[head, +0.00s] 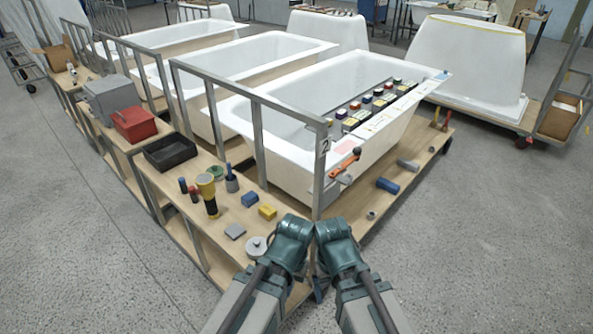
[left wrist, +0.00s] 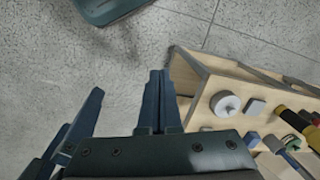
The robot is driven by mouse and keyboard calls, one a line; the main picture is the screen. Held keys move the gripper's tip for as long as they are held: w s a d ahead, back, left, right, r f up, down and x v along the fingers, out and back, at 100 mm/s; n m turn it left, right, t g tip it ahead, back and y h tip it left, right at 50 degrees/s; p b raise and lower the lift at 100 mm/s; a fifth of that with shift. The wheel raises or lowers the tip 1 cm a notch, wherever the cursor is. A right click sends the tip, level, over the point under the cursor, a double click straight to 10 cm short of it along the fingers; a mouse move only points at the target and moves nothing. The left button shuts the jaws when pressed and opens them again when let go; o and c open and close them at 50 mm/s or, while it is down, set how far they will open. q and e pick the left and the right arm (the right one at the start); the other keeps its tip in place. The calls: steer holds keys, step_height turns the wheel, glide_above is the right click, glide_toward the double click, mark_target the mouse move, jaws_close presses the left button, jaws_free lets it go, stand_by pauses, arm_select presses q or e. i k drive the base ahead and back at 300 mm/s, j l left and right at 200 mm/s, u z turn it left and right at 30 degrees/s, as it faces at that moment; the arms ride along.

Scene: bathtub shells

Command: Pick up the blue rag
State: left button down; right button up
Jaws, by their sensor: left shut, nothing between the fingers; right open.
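A larger folded-looking blue piece (head: 388,185) lies on the tub cart's deck, right of the nearest tub. My left gripper (left wrist: 158,75) is shut and empty beside the shelf's edge. My right gripper (head: 319,289) is low at the shelf's near corner, apart from both blue pieces; its open fingers appear in the left wrist view (left wrist: 80,122). My wrists partly hide the fingers.
A metal post (head: 320,165) rises between shelf and tub. The shelf holds a white disc (head: 257,246), a yellow block (head: 267,212), a yellow-black cylinder (head: 208,192) and a black tray (head: 170,152). The white tub (head: 290,155) stands behind. Floor at right is clear.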

mark_target(247, 199)
steer(key=i+j+z, duration=0.25)
steer(key=j, duration=0.2)
steer(key=i+j+z, duration=0.1)
steer(key=j+z, duration=0.15)
steer(key=j, duration=0.15)
steer(key=i+j+z, duration=0.25)
steer(key=j, duration=0.25)
steer(key=j+z, duration=0.25)
steer(key=j, duration=0.25)
